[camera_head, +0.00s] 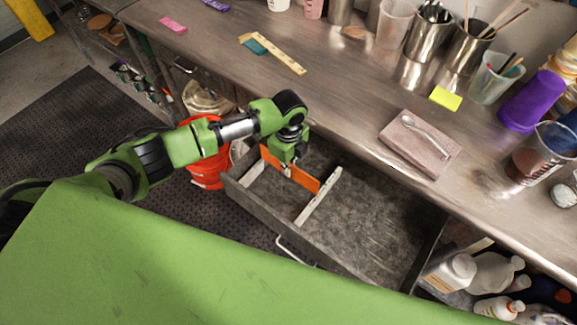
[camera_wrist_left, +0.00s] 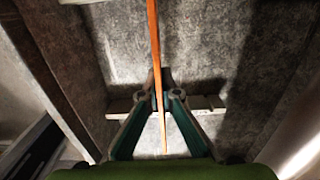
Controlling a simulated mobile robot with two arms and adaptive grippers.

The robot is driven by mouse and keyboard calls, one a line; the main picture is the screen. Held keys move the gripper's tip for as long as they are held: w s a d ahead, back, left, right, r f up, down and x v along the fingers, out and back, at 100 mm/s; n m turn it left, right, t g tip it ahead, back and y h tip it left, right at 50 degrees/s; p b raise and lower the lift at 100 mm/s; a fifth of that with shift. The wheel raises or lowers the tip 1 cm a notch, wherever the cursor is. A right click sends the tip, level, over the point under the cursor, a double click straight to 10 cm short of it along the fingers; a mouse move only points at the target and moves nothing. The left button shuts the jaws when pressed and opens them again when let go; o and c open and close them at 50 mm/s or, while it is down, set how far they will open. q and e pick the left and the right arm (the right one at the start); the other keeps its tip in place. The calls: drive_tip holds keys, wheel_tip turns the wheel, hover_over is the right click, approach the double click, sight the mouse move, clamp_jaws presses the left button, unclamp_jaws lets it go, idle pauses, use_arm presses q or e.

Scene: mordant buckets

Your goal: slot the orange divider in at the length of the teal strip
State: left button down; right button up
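The orange divider (camera_head: 304,179) is in the open drawer (camera_head: 368,233), on edge, spanning between two pale rails, the left rail (camera_head: 252,174) and the right rail (camera_head: 318,197). My left gripper (camera_head: 288,168) is over the divider from above, its fingers closed on either side of it. In the left wrist view the divider (camera_wrist_left: 154,35) runs between the fingertips (camera_wrist_left: 159,84) and crosses a rail (camera_wrist_left: 205,103). Whether it is seated in slots is hidden. My right gripper is not in view.
The steel bench (camera_head: 335,85) overhangs the drawer's back. A folded cloth with a spoon (camera_head: 420,150) lies near the bench edge. An orange-red bucket (camera_head: 205,172) stands left of the drawer. Bottles (camera_head: 455,272) stand at lower right. The drawer's right part is empty.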

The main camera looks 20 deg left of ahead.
use_arm(q)
drive_tip(key=shift+p, duration=0.35)
idle(0.3)
idle(0.5)
drive_tip(key=shift+f+b, duration=0.45)
drive_tip(key=shift+f, duration=0.6)
idle(0.4)
drive_tip(key=shift+f+b, duration=1.25)
drive_tip(key=shift+f, duration=0.7)
drive_tip(key=c, duration=2.2)
unclamp_jaws()
